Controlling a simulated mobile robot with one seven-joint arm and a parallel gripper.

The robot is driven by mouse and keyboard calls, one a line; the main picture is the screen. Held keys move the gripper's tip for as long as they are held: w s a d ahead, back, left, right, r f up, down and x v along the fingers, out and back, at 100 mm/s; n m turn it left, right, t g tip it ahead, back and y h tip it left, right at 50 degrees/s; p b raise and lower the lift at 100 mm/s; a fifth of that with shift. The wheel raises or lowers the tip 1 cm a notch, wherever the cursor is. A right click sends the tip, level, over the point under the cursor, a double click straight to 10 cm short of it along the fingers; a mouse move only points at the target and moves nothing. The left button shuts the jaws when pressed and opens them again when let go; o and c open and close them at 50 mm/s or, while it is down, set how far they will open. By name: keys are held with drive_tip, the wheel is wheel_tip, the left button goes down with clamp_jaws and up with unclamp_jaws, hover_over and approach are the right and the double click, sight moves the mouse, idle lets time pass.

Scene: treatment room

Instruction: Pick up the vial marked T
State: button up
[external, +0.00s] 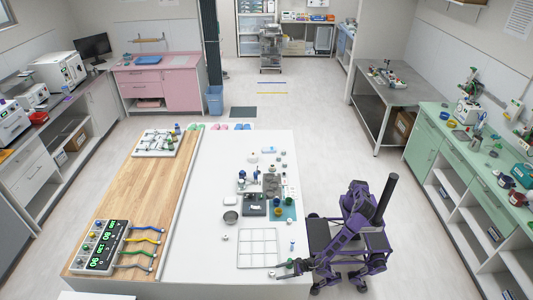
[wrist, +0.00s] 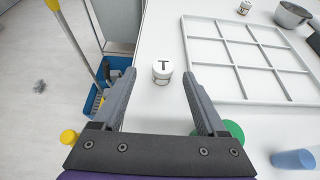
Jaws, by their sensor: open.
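The vial marked T (wrist: 163,73) is a small white-capped jar with a black T on its lid. It stands upright on the white table in the wrist view, near the table's left edge. My gripper (wrist: 157,76) is open, with its two fingers apart on either side of the vial in that view. Nothing is held, and I cannot tell how far above or short of the vial the fingertips are. In the external view my gripper (external: 281,272) is low over the table's near edge; the vial is too small to make out there.
A white divided frame (wrist: 238,64) lies just right of the vial. Another labelled jar (wrist: 244,8) and a grey bowl (wrist: 292,14) stand beyond it. A green-topped item (wrist: 233,130) and blue cylinder (wrist: 293,159) are at the right. A blue bucket (wrist: 92,105) is beyond the table edge.

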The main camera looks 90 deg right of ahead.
sight(273, 272)
drive_tip(key=x, duration=0.5)
drive_tip(key=shift+w+d, duration=0.15)
drive_tip(key=shift+d, duration=0.1)
clamp_jaws()
